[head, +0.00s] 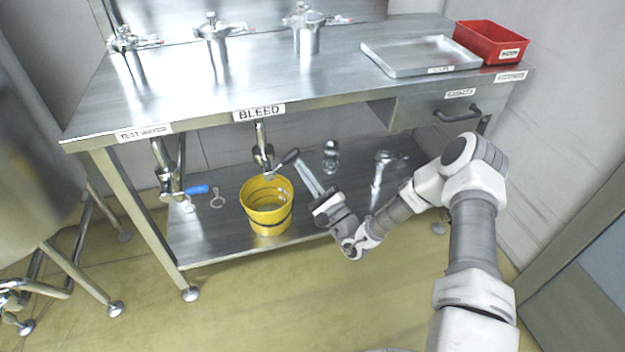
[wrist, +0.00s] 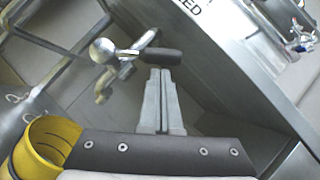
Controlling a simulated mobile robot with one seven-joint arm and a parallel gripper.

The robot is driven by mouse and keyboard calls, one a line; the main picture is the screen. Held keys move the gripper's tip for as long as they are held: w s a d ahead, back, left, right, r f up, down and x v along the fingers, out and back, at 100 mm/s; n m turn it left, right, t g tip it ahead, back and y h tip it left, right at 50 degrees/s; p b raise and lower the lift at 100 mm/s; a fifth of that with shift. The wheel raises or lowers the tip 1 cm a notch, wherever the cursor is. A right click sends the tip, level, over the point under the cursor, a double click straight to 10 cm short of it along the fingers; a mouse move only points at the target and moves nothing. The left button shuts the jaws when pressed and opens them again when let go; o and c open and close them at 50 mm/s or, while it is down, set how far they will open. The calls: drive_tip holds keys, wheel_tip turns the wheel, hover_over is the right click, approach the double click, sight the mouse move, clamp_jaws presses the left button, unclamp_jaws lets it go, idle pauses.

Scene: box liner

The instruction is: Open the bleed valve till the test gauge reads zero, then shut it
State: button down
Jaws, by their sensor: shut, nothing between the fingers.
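The bleed valve (head: 262,155) hangs under the bench edge below the BLEED label (head: 259,112). Its dark-gripped lever (head: 290,157) points right in the head view. In the wrist view the metal valve body (wrist: 118,65) is left of centre and the dark lever grip (wrist: 163,57) lies across just beyond my fingertips. My gripper (head: 301,163) is shut and empty, its fingertips close to the lever; I cannot tell whether they touch it. It also shows in the wrist view (wrist: 160,74). No test gauge dial can be read in either view.
A yellow bucket (head: 267,215) stands on the lower shelf (head: 212,247) under the valve. A blue-handled test water valve (head: 197,190) is to the left. Several metal fittings stand on the bench top (head: 275,67), with a tray (head: 420,70) and a red bin (head: 490,43) at right.

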drive_tip(key=shift+a+r, duration=0.1)
drive_tip(key=shift+r, duration=0.1)
idle(0.3)
drive_tip(key=shift+r+n+g+y+p, duration=0.2)
drive_tip(key=shift+n+g+y+p, duration=0.15)
drive_tip(key=shift+p, duration=0.2)
